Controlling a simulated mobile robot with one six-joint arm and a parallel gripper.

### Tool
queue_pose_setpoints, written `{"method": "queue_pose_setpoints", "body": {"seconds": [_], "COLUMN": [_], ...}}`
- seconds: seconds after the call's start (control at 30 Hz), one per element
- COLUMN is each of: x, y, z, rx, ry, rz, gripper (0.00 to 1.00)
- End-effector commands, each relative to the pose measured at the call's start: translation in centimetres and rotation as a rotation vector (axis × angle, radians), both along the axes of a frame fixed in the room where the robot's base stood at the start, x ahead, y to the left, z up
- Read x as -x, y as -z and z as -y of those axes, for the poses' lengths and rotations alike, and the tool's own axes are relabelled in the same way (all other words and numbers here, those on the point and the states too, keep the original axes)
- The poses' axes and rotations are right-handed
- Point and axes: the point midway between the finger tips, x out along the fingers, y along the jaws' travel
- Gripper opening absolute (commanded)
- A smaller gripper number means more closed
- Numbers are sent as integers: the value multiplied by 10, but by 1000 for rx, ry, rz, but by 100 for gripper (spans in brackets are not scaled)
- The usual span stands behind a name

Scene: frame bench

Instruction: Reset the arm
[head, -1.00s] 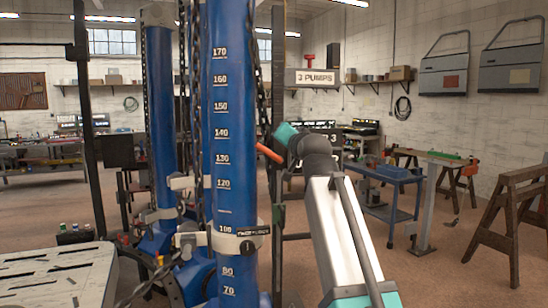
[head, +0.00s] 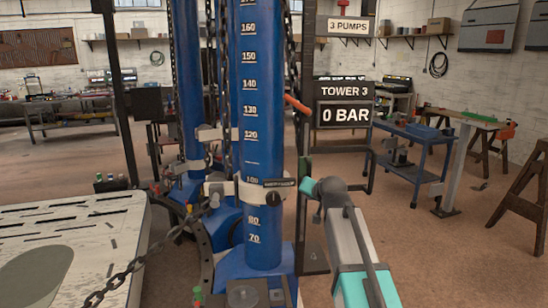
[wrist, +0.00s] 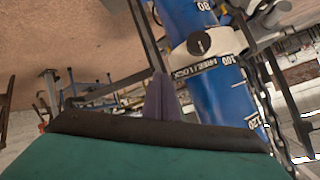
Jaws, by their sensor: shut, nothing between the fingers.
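My arm (head: 352,245), white and teal, rises from the lower right of the head view to a dark grey joint with teal parts, right of the blue tower (head: 262,110). In the wrist view my gripper (wrist: 161,97) is shut, its purplish fingers together with nothing between them. Beyond them the blue tower (wrist: 188,28) crosses at a slant, with its white collar and black knob (wrist: 200,44) to the right of the fingertips. I see no contact with it. In the head view the fingers are too small to make out.
A red lever (head: 297,104) juts beside the tower. A display (head: 345,114) reads TOWER 3, 0 BAR. Chains hang around the tower, and one chain (head: 130,272) crosses a slotted pale table (head: 75,228) at left. A blue cart (head: 412,150) and sawhorses stand at right. Floor right of my arm is open.

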Motion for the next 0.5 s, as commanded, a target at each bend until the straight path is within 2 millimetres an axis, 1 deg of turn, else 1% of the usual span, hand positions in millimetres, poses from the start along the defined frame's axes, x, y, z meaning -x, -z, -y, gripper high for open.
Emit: {"method": "queue_pose_setpoints", "body": {"seconds": [0.03, 0.1, 0.17, 0.2, 0.27, 0.3, 0.47, 0.5], "x": [5, 10, 16, 20, 26, 31, 53, 60], "y": [23, 52, 76, 92, 115, 131, 191, 206], "z": [1, 2, 3, 3, 4, 5, 7, 8], "rx": [10, 24, 36, 44, 54, 62, 93, 99], "ry": [-4, -10, -17, -22, -29, -33, -54, -60], "rz": [-32, -73, -109, -132, -168, -192, -287, -311], "gripper": [0, 0, 0, 0, 0, 0, 0, 0]}}
